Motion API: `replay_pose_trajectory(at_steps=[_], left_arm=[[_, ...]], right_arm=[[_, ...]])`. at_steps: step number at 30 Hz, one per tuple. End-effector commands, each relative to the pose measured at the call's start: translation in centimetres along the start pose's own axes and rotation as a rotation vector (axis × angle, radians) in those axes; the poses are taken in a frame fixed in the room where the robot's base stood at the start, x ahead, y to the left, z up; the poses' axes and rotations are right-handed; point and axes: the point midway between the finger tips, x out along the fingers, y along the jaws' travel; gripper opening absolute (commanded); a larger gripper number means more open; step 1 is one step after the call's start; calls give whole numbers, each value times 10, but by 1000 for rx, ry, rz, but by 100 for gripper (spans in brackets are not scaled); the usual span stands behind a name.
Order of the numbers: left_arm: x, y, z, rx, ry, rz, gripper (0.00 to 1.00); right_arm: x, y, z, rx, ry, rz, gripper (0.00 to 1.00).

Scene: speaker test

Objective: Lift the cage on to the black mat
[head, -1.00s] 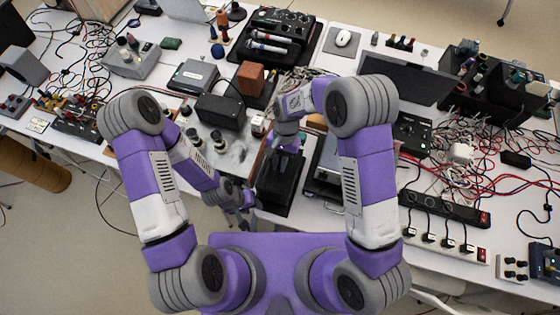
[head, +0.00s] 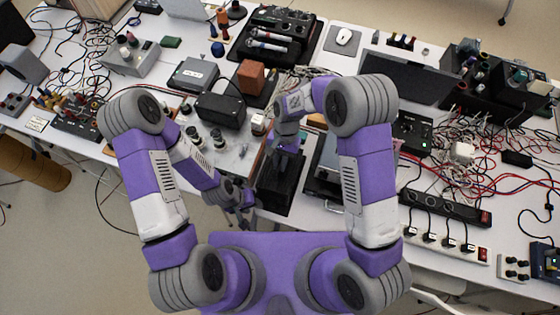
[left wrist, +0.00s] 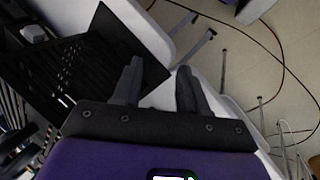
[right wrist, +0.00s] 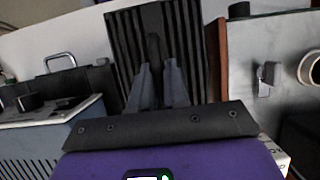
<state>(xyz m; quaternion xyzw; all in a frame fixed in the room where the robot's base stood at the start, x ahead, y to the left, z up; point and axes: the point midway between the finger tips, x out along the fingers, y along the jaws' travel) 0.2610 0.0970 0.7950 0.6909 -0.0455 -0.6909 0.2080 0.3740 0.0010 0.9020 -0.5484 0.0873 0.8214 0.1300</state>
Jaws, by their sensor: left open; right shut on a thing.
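The black slatted cage (right wrist: 182,40) fills the upper middle of the right wrist view. In the head view, the cage (head: 287,168) is partly hidden under my right arm. My right gripper (right wrist: 158,70) is shut on a dark upright part of the cage; it also shows in the head view (head: 286,150). The black mat (head: 272,204) lies at the table's front edge, below the cage in the picture. In the left wrist view, the mat (left wrist: 112,35) is beside dark slats. My left gripper (left wrist: 157,76) is open and empty near the table edge. Whether the cage touches the mat is unclear.
A black box (head: 220,111) and a brown block (head: 250,77) stand behind to the left. A dark-topped device is right of the cage. Red and white cables (head: 470,170) tangle at the right, near a power strip (head: 445,207). Open floor lies before the table.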

Motion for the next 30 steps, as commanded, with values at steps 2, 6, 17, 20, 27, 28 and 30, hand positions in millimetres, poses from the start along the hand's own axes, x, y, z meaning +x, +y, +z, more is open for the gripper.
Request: replay_pose_trajectory(at_steps=[2, 6, 17, 20, 27, 28, 30], left_arm=[[0, 0, 0, 0, 0, 0, 43], [0, 0, 0, 0, 0, 0, 43], [0, 0, 0, 0, 0, 0, 43], [-2, 1, 0, 0, 0, 0, 43], [-4, 2, 0, 0, 0, 0, 43], [-4, 2, 0, 0, 0, 0, 43], [-4, 2, 0, 0, 0, 0, 43]], right_arm=[[0, 0, 0, 0, 0, -1, 24], [0, 0, 0, 0, 0, -1, 45], [-7, 0, 0, 0, 2, -2, 45], [-21, -1, -1, -1, 4, -3, 45], [-61, -1, -1, -1, 4, -3, 45], [-64, -1, 0, -1, 3, -2, 45], [-70, 0, 0, -1, 2, -1, 45]])
